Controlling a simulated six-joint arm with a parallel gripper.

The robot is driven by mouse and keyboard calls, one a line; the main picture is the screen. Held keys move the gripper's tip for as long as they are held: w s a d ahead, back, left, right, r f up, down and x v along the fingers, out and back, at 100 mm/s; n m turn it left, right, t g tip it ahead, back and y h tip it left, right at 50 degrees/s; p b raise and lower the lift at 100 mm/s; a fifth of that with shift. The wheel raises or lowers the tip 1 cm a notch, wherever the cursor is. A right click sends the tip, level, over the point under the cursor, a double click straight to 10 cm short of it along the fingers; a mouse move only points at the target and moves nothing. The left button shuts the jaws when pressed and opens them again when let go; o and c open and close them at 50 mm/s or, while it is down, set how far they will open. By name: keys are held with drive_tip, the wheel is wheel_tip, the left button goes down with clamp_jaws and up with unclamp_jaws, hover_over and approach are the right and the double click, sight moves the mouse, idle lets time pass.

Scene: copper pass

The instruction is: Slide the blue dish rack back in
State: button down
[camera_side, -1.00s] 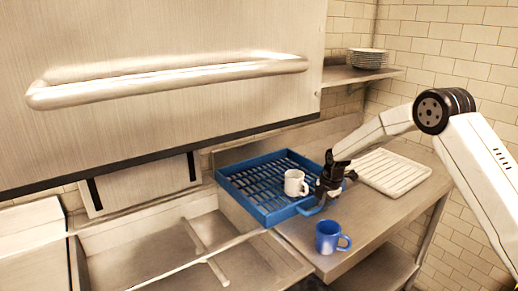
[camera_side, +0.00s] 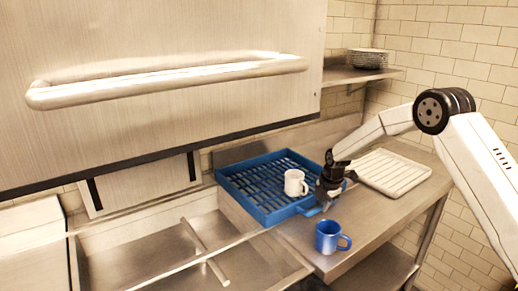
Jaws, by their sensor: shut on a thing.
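The blue dish rack (camera_side: 262,215) is a slatted tray on the steel counter, beside the sink basins. A white mug (camera_side: 295,183) stands upright in it, near its right side. My gripper (camera_side: 322,203) is at the rack's front right corner, pointing down. It is shut on the rack's blue handle, which shows just below the fingers. The fingertips are small and dark here, and their exact hold on the handle is partly hidden.
A blue mug (camera_side: 328,237) stands on the counter in front of my gripper, close to the rack. A white ribbed drainboard (camera_side: 394,171) lies to the right. Stacked plates (camera_side: 367,58) sit on a wall shelf. A large steel hood with a bar handle (camera_side: 170,80) hangs over the left.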

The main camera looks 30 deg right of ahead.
drive_tip(key=shift+a, duration=0.15)
drive_tip(key=a, duration=4.2)
drive_tip(key=shift+a, duration=0.25)
drive_tip(key=c, duration=0.6)
unclamp_jaws()
drive_tip(key=r, duration=0.2)
drive_tip(key=s+r, duration=0.1)
drive_tip(key=r, duration=0.4)
drive_tip(key=shift+s+r, duration=0.25)
drive_tip(key=shift+r, duration=0.1)
